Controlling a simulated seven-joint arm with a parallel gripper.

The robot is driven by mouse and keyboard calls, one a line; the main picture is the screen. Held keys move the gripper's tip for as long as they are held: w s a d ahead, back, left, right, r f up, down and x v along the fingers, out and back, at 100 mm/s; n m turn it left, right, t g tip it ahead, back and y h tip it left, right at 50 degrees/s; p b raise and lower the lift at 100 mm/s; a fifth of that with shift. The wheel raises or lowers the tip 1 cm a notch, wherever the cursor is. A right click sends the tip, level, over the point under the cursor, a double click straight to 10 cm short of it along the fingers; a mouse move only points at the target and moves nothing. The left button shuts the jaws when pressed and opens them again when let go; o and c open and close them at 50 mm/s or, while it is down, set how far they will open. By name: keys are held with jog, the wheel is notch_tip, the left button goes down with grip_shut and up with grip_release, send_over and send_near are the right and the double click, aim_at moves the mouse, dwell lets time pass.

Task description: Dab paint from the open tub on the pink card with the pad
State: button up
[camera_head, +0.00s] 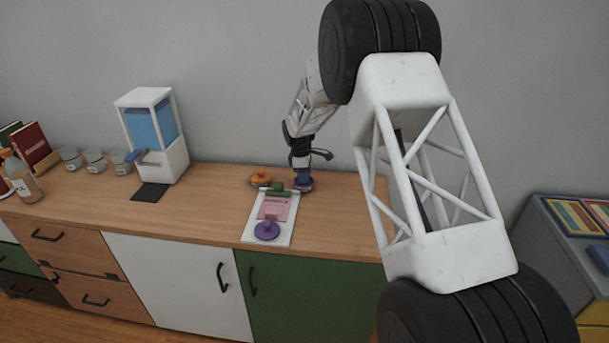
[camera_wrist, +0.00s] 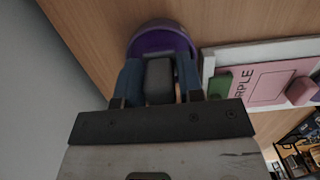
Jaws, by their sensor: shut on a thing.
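My gripper (camera_wrist: 159,82) is shut on the pad, whose grey block (camera_wrist: 160,80) shows between the blue fingers. The pad's lower face is hidden. Below it is a round purple tub (camera_wrist: 150,42); in the head view this tub (camera_head: 304,188) stands right of the white board, under my gripper (camera_head: 303,176). I cannot tell whether the pad touches the paint. The pink card (camera_head: 273,208) lies on the white board (camera_head: 280,236); its printed word ends in "RPLE" in the wrist view (camera_wrist: 262,82).
A purple disc with a pink knob (camera_head: 267,231) lies at the board's front. A green block (camera_head: 278,188) is at its back, and an orange knobbed tub (camera_head: 261,180) stands behind left. A dispenser (camera_head: 160,140) and several jars stand farther left.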

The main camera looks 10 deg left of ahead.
jog(key=shift+r, duration=3.45)
jog(key=s+d+r+m, duration=0.1)
jog(key=d+r+m, duration=0.4)
jog(key=d, duration=0.5)
jog(key=s+d+r+m+g+y, duration=0.1)
jog(key=d+r+m, duration=0.4)
jog(key=d, duration=0.5)
jog(key=s+d+r+m, duration=0.1)
jog(key=d+r+m, duration=0.4)
jog(key=d+m, duration=0.3)
jog(key=d, duration=0.2)
jog(key=shift+s+d+r, duration=0.2)
jog(key=shift+s+d, duration=0.15)
